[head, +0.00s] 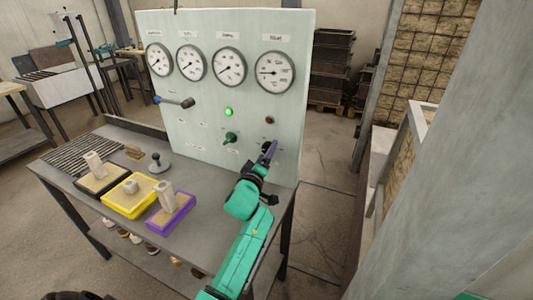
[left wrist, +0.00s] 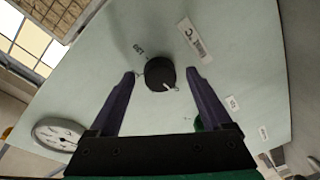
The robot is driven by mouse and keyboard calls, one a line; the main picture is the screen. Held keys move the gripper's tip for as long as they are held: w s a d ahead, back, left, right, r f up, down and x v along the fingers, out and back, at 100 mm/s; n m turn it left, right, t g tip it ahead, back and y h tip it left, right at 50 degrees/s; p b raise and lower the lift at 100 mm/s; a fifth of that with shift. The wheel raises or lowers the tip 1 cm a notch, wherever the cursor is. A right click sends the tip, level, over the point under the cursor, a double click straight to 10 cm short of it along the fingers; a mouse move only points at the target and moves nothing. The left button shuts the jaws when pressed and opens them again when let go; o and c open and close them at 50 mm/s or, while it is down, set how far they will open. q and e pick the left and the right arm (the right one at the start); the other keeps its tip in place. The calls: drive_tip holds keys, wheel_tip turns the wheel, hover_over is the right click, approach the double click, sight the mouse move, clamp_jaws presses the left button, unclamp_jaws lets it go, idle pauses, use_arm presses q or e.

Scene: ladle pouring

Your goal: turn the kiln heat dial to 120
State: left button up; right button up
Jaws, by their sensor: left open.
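The dial is a round black knob with a white pointer (left wrist: 160,74) on the pale panel. In the left wrist view its pointer is toward the lower right, and small printed marks sit around it, too small to read surely. My left gripper (left wrist: 160,76) is open, with one purple finger on each side of the knob in the picture; gaps show on both sides. In the head view my left gripper (head: 270,151) is at the lower right of the panel (head: 205,115) and hides most of the dial.
Several round gauges, one of them the rightmost gauge (head: 274,72), line the panel's top. A lit green lamp (head: 228,112), a red lamp (head: 269,120), a green knob (head: 230,138) and a lever (head: 180,102) sit below. Yellow (head: 118,207) and purple (head: 182,214) trays stand on the bench.

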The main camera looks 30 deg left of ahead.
use_arm(q)
drive_tip(key=shift+w, duration=0.2)
clamp_jaws()
drive_tip(key=shift+f+m, duration=0.1)
drive_tip(key=shift+m, duration=0.2)
drive_tip(key=m+h+b, duration=0.1)
drive_tip(key=m, duration=0.7)
drive_tip(key=m+t+h+b, duration=0.1)
drive_tip(key=m+b, duration=0.1)
drive_tip(key=m, duration=0.6)
drive_tip(key=a+m+h+b, duration=0.1)
drive_tip(key=m, duration=0.8)
drive_tip(key=shift+f, duration=0.2)
